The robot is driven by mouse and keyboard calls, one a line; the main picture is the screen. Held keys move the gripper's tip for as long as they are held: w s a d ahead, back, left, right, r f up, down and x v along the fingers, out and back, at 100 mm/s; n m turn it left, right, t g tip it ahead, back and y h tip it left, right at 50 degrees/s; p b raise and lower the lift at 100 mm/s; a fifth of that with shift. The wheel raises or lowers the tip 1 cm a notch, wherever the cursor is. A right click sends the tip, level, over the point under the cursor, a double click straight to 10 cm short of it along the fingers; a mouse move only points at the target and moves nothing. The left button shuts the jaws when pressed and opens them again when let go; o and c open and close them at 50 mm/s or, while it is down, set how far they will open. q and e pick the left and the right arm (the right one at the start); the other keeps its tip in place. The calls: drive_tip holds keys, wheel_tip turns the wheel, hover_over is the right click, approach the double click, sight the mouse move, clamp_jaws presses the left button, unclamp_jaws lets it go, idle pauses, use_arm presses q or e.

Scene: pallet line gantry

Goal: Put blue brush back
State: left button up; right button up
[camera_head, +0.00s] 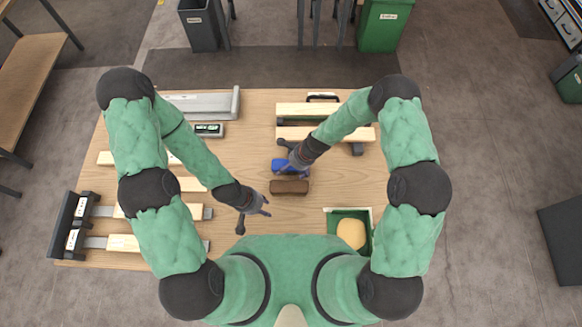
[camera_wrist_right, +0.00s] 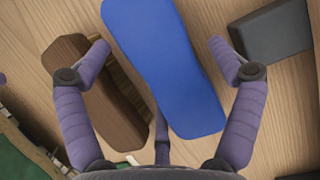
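The blue brush (camera_head: 284,166) lies on the wooden table near the middle. In the right wrist view the blue brush (camera_wrist_right: 165,65) lies slantwise between the spread fingers of my right gripper (camera_wrist_right: 160,48). My right gripper (camera_head: 292,157) is open above it, with a finger on each side and no visible grip. The head view shows the brush partly covered by this gripper. My left gripper (camera_head: 257,210) is empty over the front middle of the table, and its fingers look spread.
A brown brush (camera_head: 290,187) lies close beside the blue one; the right wrist view also shows this brown brush (camera_wrist_right: 88,88). A dark grey block (camera_wrist_right: 270,32) lies on the other side. A green tray (camera_head: 333,226) with a yellow item stands front right. Wooden boards (camera_head: 295,110) lie behind.

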drive_tip(key=shift+a, duration=0.1)
drive_tip(key=shift+r, duration=0.4)
drive_tip(key=v, duration=1.1)
drive_tip(key=s+d+f+n, duration=0.2)
drive_tip(key=s+n, duration=0.3)
drive_tip(key=s+d+f+n, duration=0.1)
drive_tip(key=s+f+n, duration=0.1)
drive_tip(key=s+n, duration=0.3)
drive_tip(key=s+d+f+n, duration=0.2)
drive_tip(key=s+n, duration=0.2)
drive_tip(key=s, duration=0.2)
drive_tip(key=shift+d+f+n, duration=0.15)
drive_tip(key=shift+d+n, duration=0.2)
drive_tip(key=shift+n, duration=0.05)
drive_tip(key=shift+s+n, duration=0.4)
